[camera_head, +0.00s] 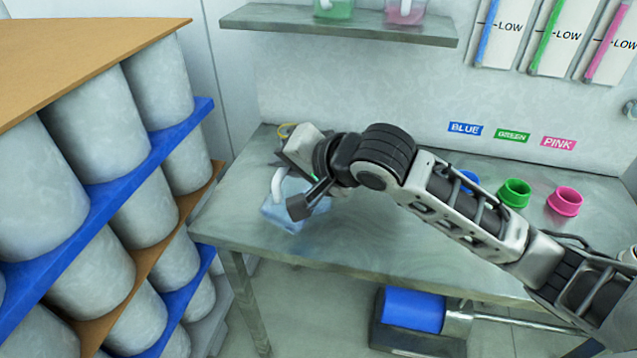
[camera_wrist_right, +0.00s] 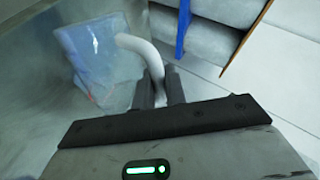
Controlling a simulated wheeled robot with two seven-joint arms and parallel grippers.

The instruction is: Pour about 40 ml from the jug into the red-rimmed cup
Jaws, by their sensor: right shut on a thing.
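The clear, bluish jug (camera_head: 285,212) with a white handle (camera_head: 278,186) is at the left end of the steel table, partly behind my right arm. I cannot tell whether the jug touches the table. My left gripper is not in view.
Blue (camera_head: 468,181), green (camera_head: 515,193) and pink (camera_head: 565,201) round pieces stand at the table's right. A shelf (camera_head: 340,25) with containers hangs above. A rack of grey drums (camera_head: 90,120) stands close on the left. The table's front middle (camera_head: 400,245) is clear.

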